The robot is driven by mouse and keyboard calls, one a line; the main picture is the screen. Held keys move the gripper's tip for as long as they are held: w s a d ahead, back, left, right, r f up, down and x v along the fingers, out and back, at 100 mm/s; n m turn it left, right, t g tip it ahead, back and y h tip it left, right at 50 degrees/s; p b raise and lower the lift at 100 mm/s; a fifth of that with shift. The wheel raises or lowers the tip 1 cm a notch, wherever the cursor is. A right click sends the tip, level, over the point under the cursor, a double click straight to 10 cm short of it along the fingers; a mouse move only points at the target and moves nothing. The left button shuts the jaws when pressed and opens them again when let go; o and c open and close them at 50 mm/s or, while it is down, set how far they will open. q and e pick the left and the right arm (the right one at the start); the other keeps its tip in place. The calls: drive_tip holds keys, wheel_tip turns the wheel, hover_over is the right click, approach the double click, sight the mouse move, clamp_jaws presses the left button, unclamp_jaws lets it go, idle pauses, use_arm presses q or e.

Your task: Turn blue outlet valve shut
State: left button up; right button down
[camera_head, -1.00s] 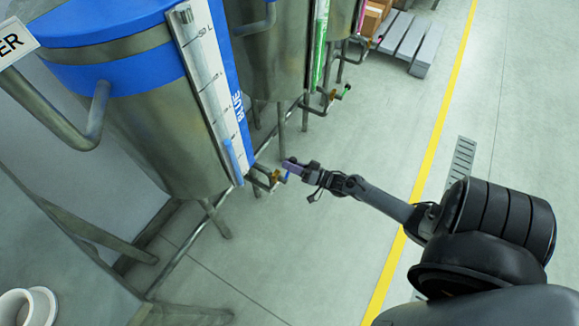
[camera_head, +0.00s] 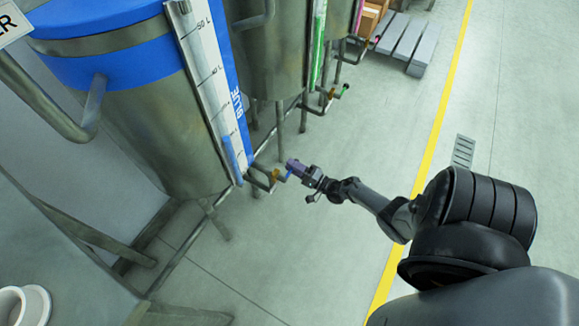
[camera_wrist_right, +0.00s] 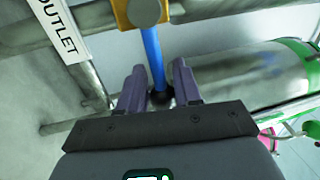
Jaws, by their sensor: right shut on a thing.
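The blue outlet valve has a brass body (camera_head: 274,175) and a blue lever (camera_head: 285,177) at the foot of the steel drum with the blue band (camera_head: 140,120). My right gripper (camera_head: 292,167) is at this lever. In the right wrist view, the blue lever (camera_wrist_right: 153,55) runs from the brass fitting (camera_wrist_right: 146,12) at the top down between the two purple-grey fingers of my right gripper (camera_wrist_right: 158,88). A dark round end shows at the lever's lower tip. The gripper is shut on the lever. My left gripper is not in view.
An "OUTLET" label (camera_wrist_right: 58,30) is beside the valve in the right wrist view. Behind the blue drum stands another drum (camera_head: 262,60) with a green-handled valve (camera_head: 345,88). A pallet (camera_head: 405,40) lies at the back. Clear floor (camera_head: 350,130) lies to the right.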

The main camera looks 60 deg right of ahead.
drive_tip(key=shift+s+a+f+m, duration=0.1)
drive_tip(key=shift+a+f+m, duration=0.2)
drive_tip(key=shift+m, duration=0.1)
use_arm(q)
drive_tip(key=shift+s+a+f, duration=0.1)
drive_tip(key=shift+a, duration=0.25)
use_arm(e)
drive_tip(key=shift+d, duration=0.15)
